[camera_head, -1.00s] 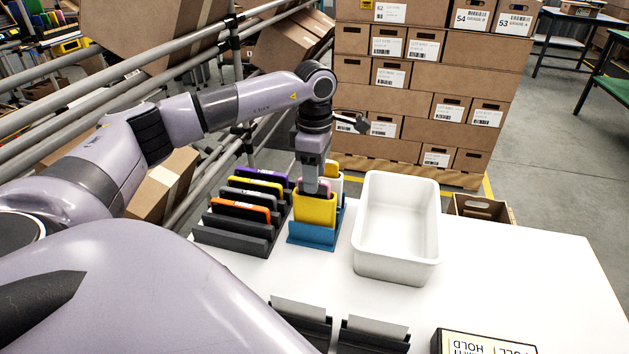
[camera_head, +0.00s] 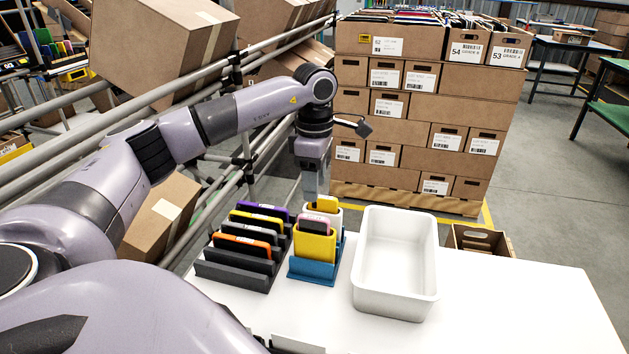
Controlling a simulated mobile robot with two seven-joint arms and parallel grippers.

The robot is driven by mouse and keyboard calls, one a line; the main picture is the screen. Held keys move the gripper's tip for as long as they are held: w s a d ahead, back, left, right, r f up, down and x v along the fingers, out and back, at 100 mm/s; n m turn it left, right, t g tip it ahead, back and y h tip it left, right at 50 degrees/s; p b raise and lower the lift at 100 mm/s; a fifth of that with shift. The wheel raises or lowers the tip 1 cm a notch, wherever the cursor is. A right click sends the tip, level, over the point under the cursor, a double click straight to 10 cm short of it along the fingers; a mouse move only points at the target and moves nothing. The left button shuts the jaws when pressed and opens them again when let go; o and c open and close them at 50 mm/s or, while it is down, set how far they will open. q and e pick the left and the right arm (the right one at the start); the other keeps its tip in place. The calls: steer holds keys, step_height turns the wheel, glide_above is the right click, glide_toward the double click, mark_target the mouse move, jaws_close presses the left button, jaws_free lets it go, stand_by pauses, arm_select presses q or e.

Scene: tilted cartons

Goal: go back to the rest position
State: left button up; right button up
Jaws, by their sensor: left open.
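My left gripper (camera_head: 318,196) is open and points down above the back of the blue stand (camera_head: 313,270). It hangs close to the yellow-topped item at the back of the stand; I cannot tell whether they touch. In the stand, a yellow sleeve (camera_head: 315,246) holds a pink-topped item (camera_head: 313,226). Behind it a white sleeve (camera_head: 338,220) holds a yellow-topped item (camera_head: 325,204). My right gripper is not in view.
A dark rack (camera_head: 232,281) with several coloured slabs stands left of the blue stand. An empty white bin (camera_head: 395,295) stands to its right. The white table (camera_head: 510,310) is clear at right. Rails with tilted cartons (camera_head: 162,45) lie left, stacked boxes (camera_head: 425,130) behind.

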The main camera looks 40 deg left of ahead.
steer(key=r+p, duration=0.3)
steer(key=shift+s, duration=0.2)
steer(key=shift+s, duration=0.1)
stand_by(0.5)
